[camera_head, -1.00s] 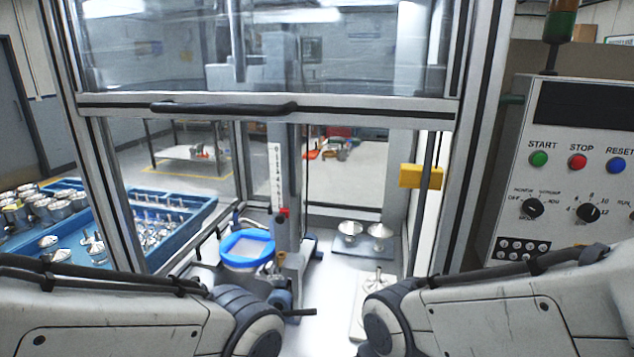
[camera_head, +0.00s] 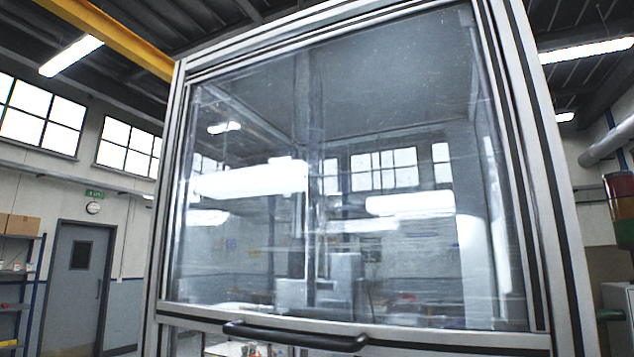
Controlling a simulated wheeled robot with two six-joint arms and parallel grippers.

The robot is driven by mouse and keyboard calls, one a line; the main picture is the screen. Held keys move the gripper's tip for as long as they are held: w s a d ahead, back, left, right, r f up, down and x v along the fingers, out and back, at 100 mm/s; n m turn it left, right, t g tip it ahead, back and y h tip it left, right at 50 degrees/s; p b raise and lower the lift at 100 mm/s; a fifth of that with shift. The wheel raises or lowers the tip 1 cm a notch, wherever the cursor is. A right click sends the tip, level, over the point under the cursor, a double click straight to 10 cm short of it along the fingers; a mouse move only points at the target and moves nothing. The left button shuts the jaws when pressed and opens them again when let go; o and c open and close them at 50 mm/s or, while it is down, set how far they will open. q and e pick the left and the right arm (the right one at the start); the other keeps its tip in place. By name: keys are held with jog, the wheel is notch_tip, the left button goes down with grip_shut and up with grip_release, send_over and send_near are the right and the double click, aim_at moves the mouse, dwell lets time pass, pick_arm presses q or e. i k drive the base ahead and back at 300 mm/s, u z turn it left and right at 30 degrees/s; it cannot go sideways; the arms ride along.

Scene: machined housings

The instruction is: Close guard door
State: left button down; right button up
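The guard door (camera_head: 345,190) is a clear panel in a metal frame, set in the upper part of the machine enclosure. Its lower rail carries a black horizontal handle (camera_head: 296,337) near the bottom of the view. Below the rail only a narrow strip of the opening shows, so the door stands raised. Neither of my grippers is in view, and nothing touches the handle where it shows. The inside of the machine below the rail is almost wholly out of frame.
The enclosure's right post (camera_head: 548,190) and left post (camera_head: 165,230) frame the door. A signal lamp (camera_head: 621,205) stands at the right edge. A grey door (camera_head: 82,280) and a shelf rack (camera_head: 20,275) are at the back left.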

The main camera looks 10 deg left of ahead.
aim_at(529, 308)
jog(key=z, duration=0.35)
jog(key=k, duration=0.7)
jog(key=u, duration=1.05)
jog(key=i, duration=0.5)
